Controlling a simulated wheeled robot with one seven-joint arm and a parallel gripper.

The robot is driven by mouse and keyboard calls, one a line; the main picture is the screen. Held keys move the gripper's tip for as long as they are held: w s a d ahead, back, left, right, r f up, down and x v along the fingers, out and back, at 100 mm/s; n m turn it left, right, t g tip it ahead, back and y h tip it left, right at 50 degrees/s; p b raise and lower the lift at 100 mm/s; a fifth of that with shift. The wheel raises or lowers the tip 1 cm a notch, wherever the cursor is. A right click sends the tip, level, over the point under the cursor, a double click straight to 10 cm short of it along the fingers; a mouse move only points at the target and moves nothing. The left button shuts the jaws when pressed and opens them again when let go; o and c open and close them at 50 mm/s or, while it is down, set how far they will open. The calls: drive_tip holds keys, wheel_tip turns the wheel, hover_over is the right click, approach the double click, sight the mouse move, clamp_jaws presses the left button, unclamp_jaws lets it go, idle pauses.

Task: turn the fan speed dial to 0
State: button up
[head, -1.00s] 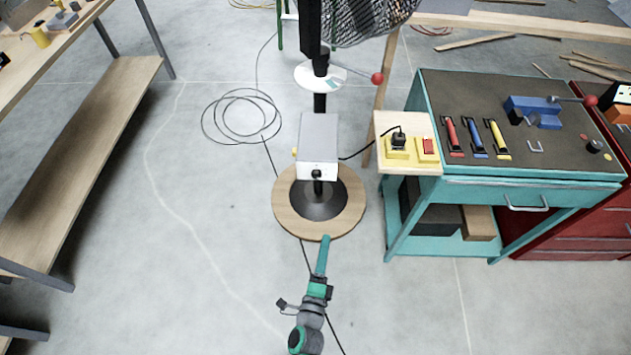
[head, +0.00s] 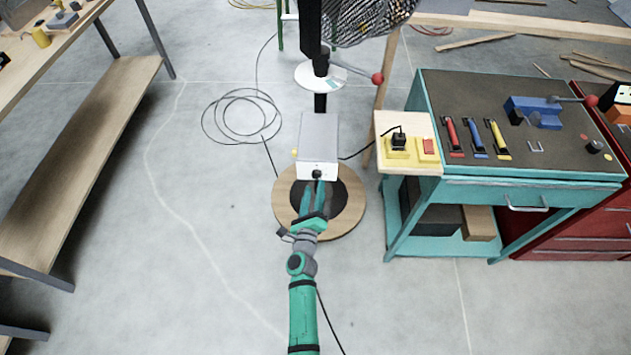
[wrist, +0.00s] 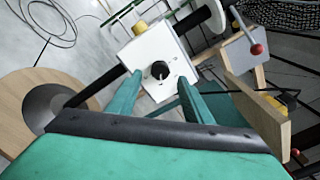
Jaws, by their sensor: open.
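The fan's control box (head: 319,137) is a grey box with a white front on the fan's black pole. Its black speed dial (head: 317,174) sits on the white front. In the wrist view the dial (wrist: 160,70) shows clearly in the middle of the white face, with small marks beside it too small to read. My gripper (head: 314,188) is open and just in front of the box in the head view. In the wrist view its two green fingers (wrist: 155,93) are spread on either side below the dial, with nothing between them. I cannot tell whether they touch the box.
A yellow knob (wrist: 139,28) sticks out from the box's side. The round wooden base (head: 350,220) stands under my arm. A teal cart (head: 560,180) with a wooden side shelf (head: 385,125) is on the right. A coiled cable (head: 240,117) lies on the floor at left.

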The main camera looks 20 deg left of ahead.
sight(316, 177)
drive_tip(key=shift+w+a, duration=0.25)
drive_tip(key=shift+w, duration=0.8)
drive_tip(key=shift+w+a, duration=0.2)
drive_tip(key=shift+w, duration=0.85)
drive_tip(key=c, duration=1.1)
